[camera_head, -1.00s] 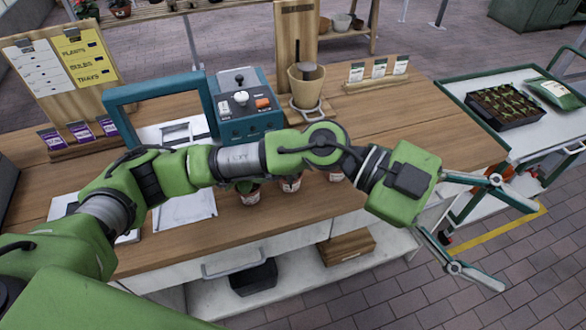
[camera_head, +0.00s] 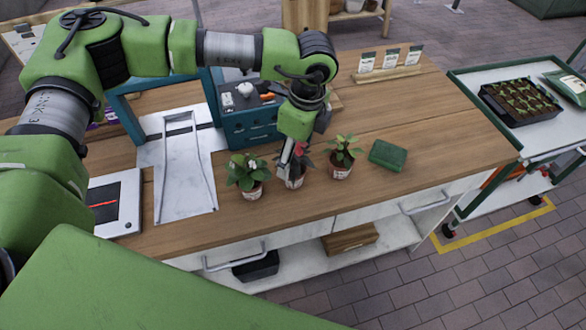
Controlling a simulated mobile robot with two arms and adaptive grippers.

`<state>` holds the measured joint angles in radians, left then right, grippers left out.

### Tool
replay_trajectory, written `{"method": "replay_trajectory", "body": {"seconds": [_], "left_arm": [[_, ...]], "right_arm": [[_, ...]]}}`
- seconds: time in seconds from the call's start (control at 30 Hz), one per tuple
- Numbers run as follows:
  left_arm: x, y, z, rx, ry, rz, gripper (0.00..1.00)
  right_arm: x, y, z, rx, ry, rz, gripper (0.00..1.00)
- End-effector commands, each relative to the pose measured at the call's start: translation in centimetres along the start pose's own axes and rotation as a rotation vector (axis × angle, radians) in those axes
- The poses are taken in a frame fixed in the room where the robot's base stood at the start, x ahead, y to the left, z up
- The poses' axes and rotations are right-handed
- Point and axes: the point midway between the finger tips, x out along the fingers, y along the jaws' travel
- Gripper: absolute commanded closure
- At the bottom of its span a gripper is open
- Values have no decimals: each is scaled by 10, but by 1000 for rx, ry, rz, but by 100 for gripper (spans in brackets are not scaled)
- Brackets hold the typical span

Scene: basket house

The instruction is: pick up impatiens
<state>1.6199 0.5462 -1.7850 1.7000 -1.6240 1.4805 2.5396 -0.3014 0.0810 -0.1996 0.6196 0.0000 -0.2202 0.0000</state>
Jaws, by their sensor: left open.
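Three small potted plants stand in a row on the wooden bench: a left one with white blooms (camera_head: 247,176), a middle one (camera_head: 294,182) with some pinkish red, and a right one with green leaves and a touch of red (camera_head: 342,157). I cannot tell for certain which is the impatiens. My left gripper (camera_head: 292,168) points down over the middle pot and hides much of that plant. It is open; whether its fingers touch the pot cannot be told. My right gripper is out of view.
A teal device (camera_head: 246,112) stands close behind the pots. A green block (camera_head: 388,155) lies to their right. A metal tray (camera_head: 186,172) and a small screen device (camera_head: 113,204) are at the left.

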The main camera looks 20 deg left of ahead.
Motion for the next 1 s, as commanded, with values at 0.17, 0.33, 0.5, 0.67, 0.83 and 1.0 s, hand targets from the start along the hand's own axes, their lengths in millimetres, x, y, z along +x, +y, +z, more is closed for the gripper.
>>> {"method": "replay_trajectory", "body": {"seconds": [0.17, 0.33, 0.5, 0.67, 0.83, 1.0], "left_arm": [[22, 0, 0, 1, 1, 0, 34], [32, -1, 0, 1, 2, 2, 34], [52, -5, 1, 1, 1, 3, 34], [74, -6, 0, 3, 2, 0, 34], [81, -7, 0, 2, 3, -1, 34], [80, -7, 0, 2, 3, -1, 47]], "right_arm": [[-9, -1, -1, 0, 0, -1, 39], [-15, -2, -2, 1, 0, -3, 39], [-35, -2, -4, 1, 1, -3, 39], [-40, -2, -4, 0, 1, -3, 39], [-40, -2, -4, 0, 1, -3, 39], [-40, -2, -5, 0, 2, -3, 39]]}}
